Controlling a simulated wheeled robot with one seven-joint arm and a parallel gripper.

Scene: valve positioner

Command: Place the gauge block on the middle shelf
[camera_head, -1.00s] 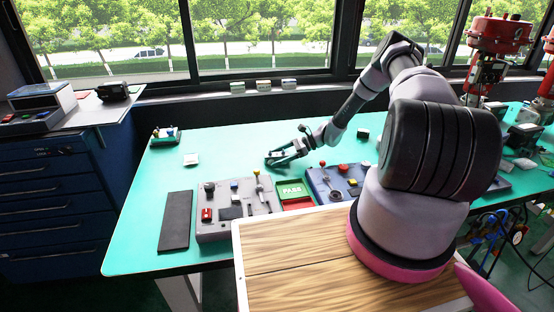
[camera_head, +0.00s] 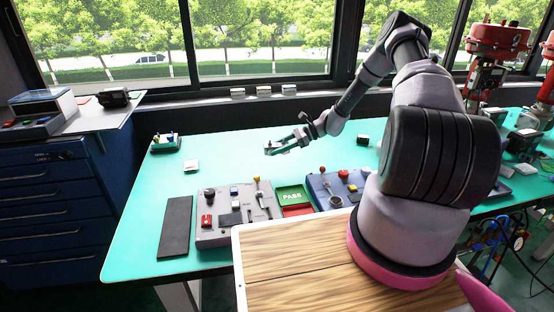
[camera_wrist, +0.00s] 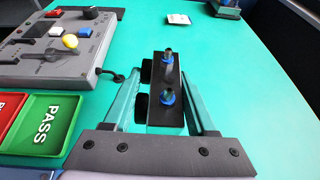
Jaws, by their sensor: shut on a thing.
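My gripper (camera_head: 283,145) is above the green bench top, beyond the grey control panel and the PASS tray. In the head view the block is too small to tell apart from the fingers. I cannot pick out a middle shelf in either view.
The grey control panel (camera_head: 237,214), green PASS tray (camera_head: 292,194) and blue panel (camera_head: 335,189) stand along the near bench edge. A black mat (camera_head: 176,226) lies left. A small white card (camera_head: 191,165) and a small device (camera_head: 166,143) lie farther back. Bench between is clear.

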